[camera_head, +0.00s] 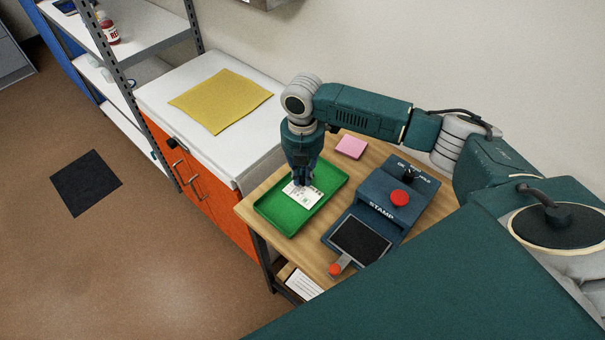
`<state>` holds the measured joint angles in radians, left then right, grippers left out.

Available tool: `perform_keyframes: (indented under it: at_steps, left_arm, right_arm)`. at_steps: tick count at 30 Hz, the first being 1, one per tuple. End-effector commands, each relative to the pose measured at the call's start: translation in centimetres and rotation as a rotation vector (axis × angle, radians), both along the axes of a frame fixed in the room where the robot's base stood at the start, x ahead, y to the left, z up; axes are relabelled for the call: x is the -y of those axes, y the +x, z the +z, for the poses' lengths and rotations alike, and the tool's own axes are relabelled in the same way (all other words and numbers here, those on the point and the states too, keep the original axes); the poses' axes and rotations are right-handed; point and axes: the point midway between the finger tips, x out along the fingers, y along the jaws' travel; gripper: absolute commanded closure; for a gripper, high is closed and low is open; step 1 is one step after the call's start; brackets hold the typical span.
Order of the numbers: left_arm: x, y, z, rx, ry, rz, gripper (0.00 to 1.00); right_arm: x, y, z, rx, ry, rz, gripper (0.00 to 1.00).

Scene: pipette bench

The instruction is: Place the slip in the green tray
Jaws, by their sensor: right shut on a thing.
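The slip (304,196) is a small white card with dark print and a green mark. It shows over the green tray (276,219), inside its rim. My right gripper (302,181) points down over the tray, shut on the slip's far edge. I cannot tell whether the slip touches the tray floor or is held just above it. The gripper hides the slip's far end. My left gripper is not in view.
A dark stamp machine (381,212) with a red button stands right of the tray on the wooden table (257,202). A pink pad (350,147) lies behind. A white-topped orange cabinet (156,97) with a yellow sheet (221,100) adjoins at left.

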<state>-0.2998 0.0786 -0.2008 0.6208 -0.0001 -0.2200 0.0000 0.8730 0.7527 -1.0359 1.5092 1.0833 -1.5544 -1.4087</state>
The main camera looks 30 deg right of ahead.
Motion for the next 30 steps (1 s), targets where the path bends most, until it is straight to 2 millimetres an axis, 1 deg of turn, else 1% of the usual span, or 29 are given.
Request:
perform_keyframes:
  at_steps: [6,7,9,10,17,21,23,26,30]
  left_arm:
    - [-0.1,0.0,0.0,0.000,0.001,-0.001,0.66]
    - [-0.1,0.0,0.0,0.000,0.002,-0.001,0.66]
    - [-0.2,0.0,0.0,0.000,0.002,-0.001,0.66]
    - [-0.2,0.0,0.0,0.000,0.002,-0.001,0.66]
    - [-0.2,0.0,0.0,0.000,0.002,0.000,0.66]
    - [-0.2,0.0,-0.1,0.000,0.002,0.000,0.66]
    - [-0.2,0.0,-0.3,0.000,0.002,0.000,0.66]
    - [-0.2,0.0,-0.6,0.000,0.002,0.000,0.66]
    - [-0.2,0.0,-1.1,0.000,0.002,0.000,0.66]
  right_arm:
    - [0.0,0.0,-0.3,-0.001,0.000,0.001,0.99]
    - [0.0,0.0,-0.2,0.000,0.000,0.001,0.81]
    - [0.0,0.0,-0.2,0.000,0.000,0.001,0.67]
    - [0.0,0.0,-0.2,0.000,0.000,0.001,0.66]
    - [0.0,0.0,-0.2,0.000,0.000,0.001,0.66]
    - [0.0,0.1,0.5,0.003,0.000,0.000,0.66]
    - [0.0,0.1,1.2,0.004,0.000,0.001,0.66]
    - [-0.1,0.2,3.0,0.006,0.002,0.002,0.66]
    - [0.0,0.2,6.2,0.006,0.001,0.001,0.66]
